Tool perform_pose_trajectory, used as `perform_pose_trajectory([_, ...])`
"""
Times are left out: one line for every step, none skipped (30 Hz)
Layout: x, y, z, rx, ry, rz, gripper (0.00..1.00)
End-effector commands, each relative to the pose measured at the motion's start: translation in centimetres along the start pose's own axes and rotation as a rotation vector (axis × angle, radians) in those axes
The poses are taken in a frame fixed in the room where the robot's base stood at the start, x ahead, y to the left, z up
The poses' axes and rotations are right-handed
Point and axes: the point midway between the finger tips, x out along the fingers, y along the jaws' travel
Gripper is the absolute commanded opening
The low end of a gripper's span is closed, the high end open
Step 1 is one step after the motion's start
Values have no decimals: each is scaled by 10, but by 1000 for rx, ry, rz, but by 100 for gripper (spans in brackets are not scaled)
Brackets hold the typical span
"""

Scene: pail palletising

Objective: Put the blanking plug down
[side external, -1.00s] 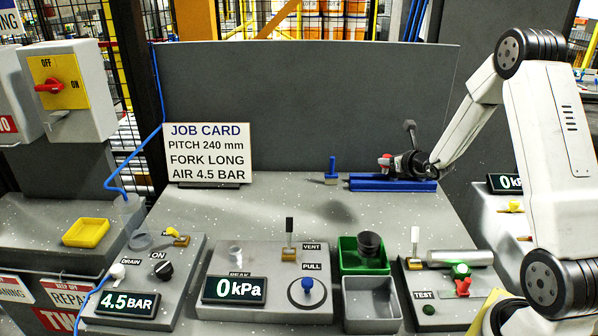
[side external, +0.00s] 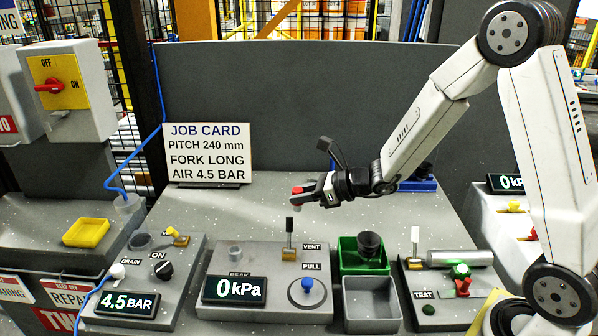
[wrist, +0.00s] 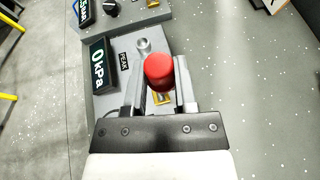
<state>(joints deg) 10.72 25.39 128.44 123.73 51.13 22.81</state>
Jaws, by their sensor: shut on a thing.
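The blanking plug looks like a red-capped piece (side external: 297,190) held at the tip of my gripper (side external: 303,198). In the wrist view the round red cap (wrist: 159,70) sits between the two fingers of my gripper (wrist: 160,88), which are shut on it. The lower part of the plug is mostly hidden by the fingers. My gripper holds it above the grey bench, behind the vacuum panel (side external: 262,262) and near its black-handled vent lever (side external: 289,232) in the side view.
The panel carries a grey port (side external: 235,254), a 0 kPa display (side external: 234,289) and a blue knob (side external: 307,284). A green bin (side external: 349,262) with a dark cup and an empty grey bin (side external: 371,303) stand right of it. The bench behind, before the job card (side external: 207,152), is clear.

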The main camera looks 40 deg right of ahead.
Motion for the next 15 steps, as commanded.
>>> perform_pose_trajectory([4,20,4,-19,1,50,0])
perform_pose_trajectory([5,29,5,-29,1,76,0])
perform_pose_trajectory([7,41,7,-41,2,107,0])
perform_pose_trajectory([8,50,8,-50,3,130,0])
perform_pose_trajectory([8,58,9,-57,3,151,0])
perform_pose_trajectory([9,68,10,-66,4,177,0])
perform_pose_trajectory([9,74,11,-73,4,193,0])
perform_pose_trajectory([9,79,12,-79,4,207,0])
perform_pose_trajectory([10,86,12,-85,4,224,0])
perform_pose_trajectory([10,89,13,-89,5,235,0])
perform_pose_trajectory([9,92,13,-92,6,244,0])
perform_pose_trajectory([9,96,13,-95,7,253,0])
perform_pose_trajectory([9,98,13,-96,7,258,0])
perform_pose_trajectory([9,99,13,-97,7,261,0])
perform_pose_trajectory([9,100,13,-98,8,264,0])
